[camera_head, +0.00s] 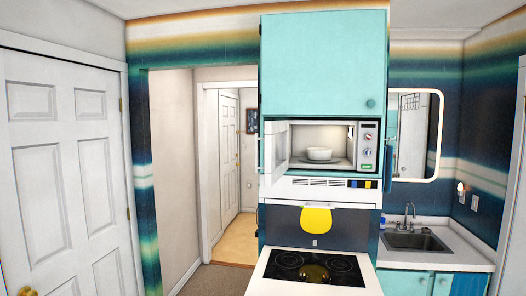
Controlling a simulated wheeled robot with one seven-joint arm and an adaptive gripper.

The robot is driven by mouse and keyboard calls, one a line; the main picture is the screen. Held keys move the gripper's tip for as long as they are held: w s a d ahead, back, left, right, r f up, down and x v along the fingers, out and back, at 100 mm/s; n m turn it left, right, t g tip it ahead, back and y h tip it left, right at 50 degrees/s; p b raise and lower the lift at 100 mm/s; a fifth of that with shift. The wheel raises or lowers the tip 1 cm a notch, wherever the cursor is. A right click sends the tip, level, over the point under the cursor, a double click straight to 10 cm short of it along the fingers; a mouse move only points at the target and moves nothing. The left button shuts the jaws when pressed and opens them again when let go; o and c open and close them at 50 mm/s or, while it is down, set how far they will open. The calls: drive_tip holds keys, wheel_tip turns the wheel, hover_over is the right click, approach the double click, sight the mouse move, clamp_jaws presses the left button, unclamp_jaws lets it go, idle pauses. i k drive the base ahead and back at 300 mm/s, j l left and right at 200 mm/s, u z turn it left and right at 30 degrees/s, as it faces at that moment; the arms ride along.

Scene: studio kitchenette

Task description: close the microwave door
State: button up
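The microwave (368,147) sits in a niche under a turquoise cabinet and above the stove. Its door (281,146) stands open, hinged at the left and swung out towards me. The control panel with knobs is at the right of the microwave. My gripper is not in view.
Below are a white range hood (320,190), a yellow item (316,220) hanging in front, and a black stovetop (312,268). A sink (417,241) is at the right. The upper cabinet (324,65) is shut. A white door (65,160) and an open doorway are at the left.

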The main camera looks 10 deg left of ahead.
sight(276, 137)
drive_tip(key=j+z, duration=0.45)
drive_tip(key=j, duration=2.45)
